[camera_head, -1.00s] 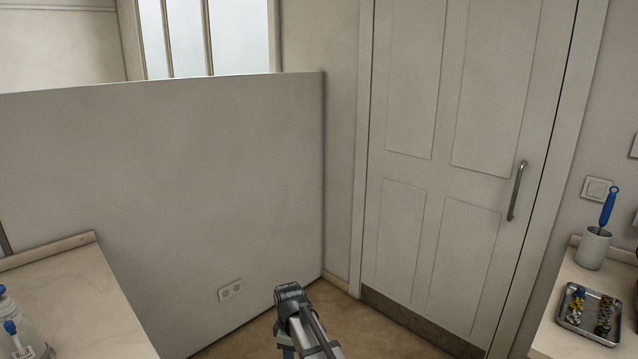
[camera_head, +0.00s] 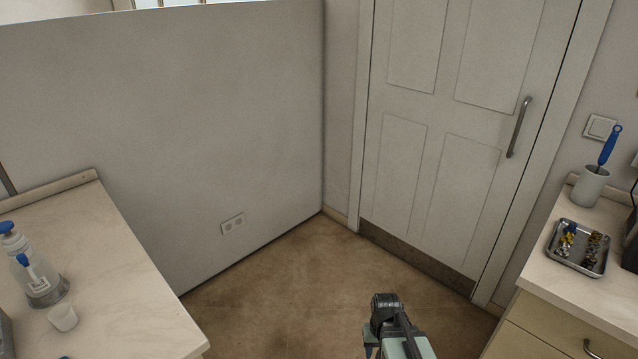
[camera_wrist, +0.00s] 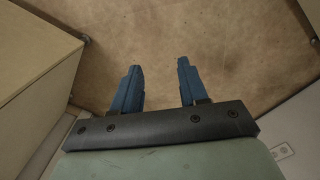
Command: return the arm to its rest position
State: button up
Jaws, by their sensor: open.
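My gripper (camera_wrist: 160,88) shows in the wrist view with its two blue fingers apart and nothing between them. Beyond the fingertips is bare brown floor. In the head view part of my arm (camera_head: 393,325) shows at the bottom, right of the middle, over the floor between the two counters.
A counter (camera_head: 110,270) at the left holds a bottle (camera_head: 40,275) and a small white cup (camera_head: 63,317). A counter (camera_head: 545,290) at the right holds a metal tray (camera_head: 578,248) of small parts and a cup (camera_head: 590,186) with a blue-handled tool. A closed door (camera_head: 430,130) stands behind. The floor (camera_head: 290,280) between is clear.

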jog(key=s+f+g, duration=0.3)
jog(key=s+f, duration=0.6)
jog(key=s, duration=0.5)
jog(key=s+f+g, duration=0.3)
jog(key=s+f, duration=0.6)
jog(key=s, duration=0.4)
jog(key=shift+s, duration=0.4)
